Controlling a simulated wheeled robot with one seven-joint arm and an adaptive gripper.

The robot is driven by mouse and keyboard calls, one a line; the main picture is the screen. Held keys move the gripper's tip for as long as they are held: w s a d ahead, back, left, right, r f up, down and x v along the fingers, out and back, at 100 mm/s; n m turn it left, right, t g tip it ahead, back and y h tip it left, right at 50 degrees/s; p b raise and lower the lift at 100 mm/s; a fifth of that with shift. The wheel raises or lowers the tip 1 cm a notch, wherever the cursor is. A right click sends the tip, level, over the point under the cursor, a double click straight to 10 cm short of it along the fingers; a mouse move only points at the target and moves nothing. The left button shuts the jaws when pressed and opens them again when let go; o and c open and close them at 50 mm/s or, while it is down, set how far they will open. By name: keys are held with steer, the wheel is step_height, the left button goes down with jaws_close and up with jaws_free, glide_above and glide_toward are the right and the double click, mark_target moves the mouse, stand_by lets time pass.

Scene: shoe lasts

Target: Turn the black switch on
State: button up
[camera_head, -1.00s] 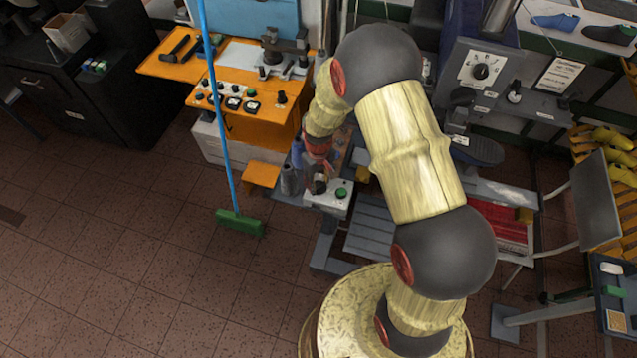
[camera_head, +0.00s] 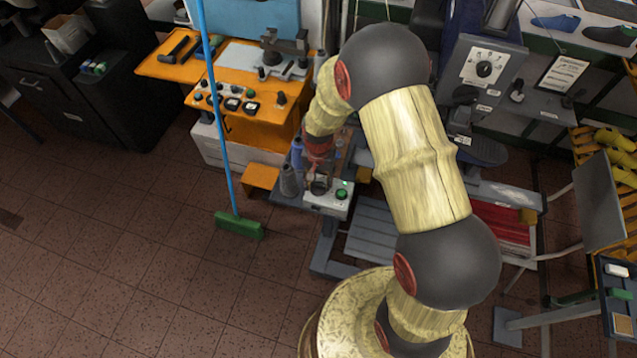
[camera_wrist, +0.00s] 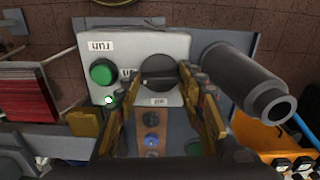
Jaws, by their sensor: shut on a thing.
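The black switch (camera_wrist: 159,72) is a round dark knob on the face of a pale control box (camera_wrist: 118,48). In the wrist view it sits between the tips of my gripper (camera_wrist: 160,84), whose yellowish fingers close on its two sides. A large green button (camera_wrist: 103,72) is left of the knob, and a small green lamp (camera_wrist: 109,100) below that button is lit. In the head view my gripper (camera_head: 318,172) reaches down to the box (camera_head: 330,204), beside the green button (camera_head: 342,194). The fingers partly hide the knob there.
A grey cylinder (camera_wrist: 245,80) juts out close to the right of my gripper in the wrist view. A blue-handled broom with a green head (camera_head: 239,225) stands left of the box. An orange bench (camera_head: 235,85) is behind. Open floor lies at the left.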

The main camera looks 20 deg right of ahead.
mark_target(318, 185)
steer(key=shift+m, duration=0.5)
steer(key=o, duration=1.2)
steer(key=shift+r, duration=0.15)
step_height(318, 185, up, 12)
steer(key=shift+f, duration=0.15)
stand_by(0.3)
